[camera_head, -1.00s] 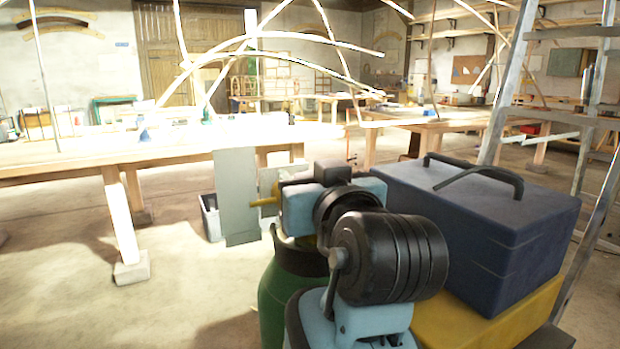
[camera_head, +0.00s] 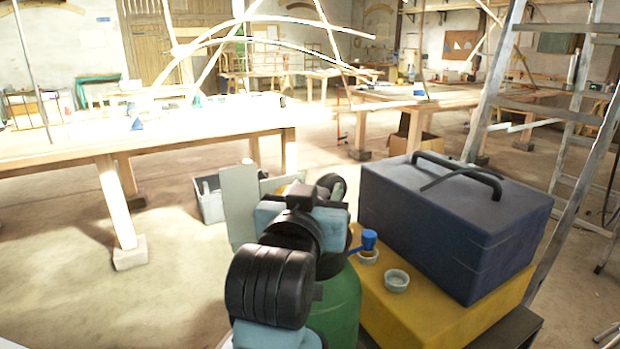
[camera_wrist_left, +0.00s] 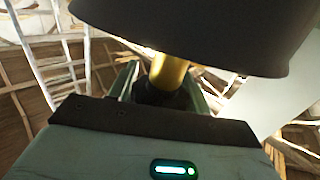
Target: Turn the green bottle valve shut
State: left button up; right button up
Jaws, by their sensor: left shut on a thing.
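The green bottle (camera_head: 342,305) stands upright at the bottom middle of the head view. My left arm passes in front of it, and its wrist hides much of the bottle's top. My left gripper (camera_head: 322,193) is at the top of the bottle, with its fingertips mostly hidden by the wrist. In the left wrist view, the brass valve stem (camera_wrist_left: 168,72) with a dark collar shows between the greenish jaws, which are shut on the valve. A broad dark rounded shape fills the top of that view. My right gripper is not in view.
A dark blue toolbox (camera_head: 455,225) sits on a yellow case (camera_head: 430,318) right of the bottle, with a small grey cup (camera_head: 397,281) and a blue-topped item (camera_head: 369,241) beside it. A grey panel (camera_head: 240,200) stands left of the gripper. A ladder (camera_head: 575,105) rises at the right.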

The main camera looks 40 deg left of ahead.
pick_arm(q)
jog(key=shift+m+h+p, duration=0.3)
jog(key=shift+h, duration=0.1)
jog(key=shift+d, duration=0.1)
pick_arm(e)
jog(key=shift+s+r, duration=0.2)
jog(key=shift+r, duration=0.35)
pick_arm(q)
jog(key=o, duration=1)
jog(key=shift+c, duration=0.2)
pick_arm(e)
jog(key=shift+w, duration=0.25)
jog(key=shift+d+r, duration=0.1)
